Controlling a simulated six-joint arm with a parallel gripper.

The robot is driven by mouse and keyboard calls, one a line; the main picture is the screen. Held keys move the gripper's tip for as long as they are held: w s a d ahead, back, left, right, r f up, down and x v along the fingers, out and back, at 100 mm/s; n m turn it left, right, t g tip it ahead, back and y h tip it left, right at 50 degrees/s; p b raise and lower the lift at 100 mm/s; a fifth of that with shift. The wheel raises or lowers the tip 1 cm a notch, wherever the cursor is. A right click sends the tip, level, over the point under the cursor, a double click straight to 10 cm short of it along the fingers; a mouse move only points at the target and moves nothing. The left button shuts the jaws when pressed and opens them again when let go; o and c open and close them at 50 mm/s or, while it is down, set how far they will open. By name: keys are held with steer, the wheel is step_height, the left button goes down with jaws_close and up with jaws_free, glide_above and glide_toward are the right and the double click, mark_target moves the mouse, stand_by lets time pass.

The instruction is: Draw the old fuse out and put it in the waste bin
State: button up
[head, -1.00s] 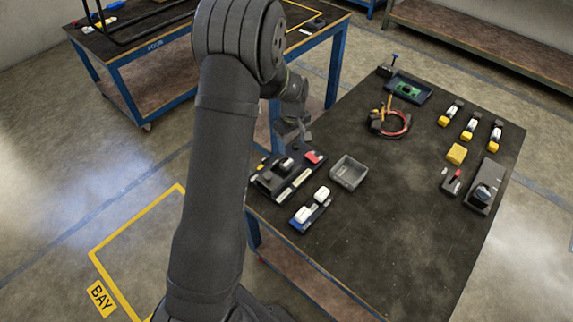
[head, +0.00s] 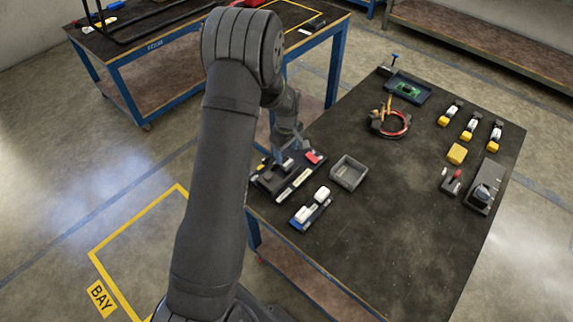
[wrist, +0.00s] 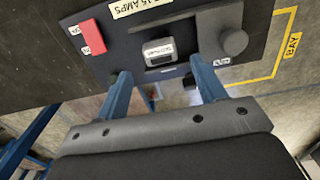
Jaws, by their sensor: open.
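The old fuse (wrist: 158,52) is a pale grey block with small print, seated in a dark fuse panel (wrist: 195,22). The panel (head: 293,190) also shows in the head view, at the near left corner of the table; my gripper covers much of the fuse there. My gripper (wrist: 165,79) is open, its two blue fingers apart, one on each side of the fuse in the wrist view. I cannot tell whether they touch it. A grey open-topped bin (head: 346,184) stands just right of the panel and looks empty.
The panel carries a red switch (wrist: 92,37) and a round dark knob (wrist: 233,41). A red cable coil (head: 403,131) lies farther back. The table's middle and front are clear.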

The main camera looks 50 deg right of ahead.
mark_target(287, 162)
steer(key=shift+f, duration=2.7)
steer(key=c, duration=1.3)
steer(key=shift+r, duration=3)
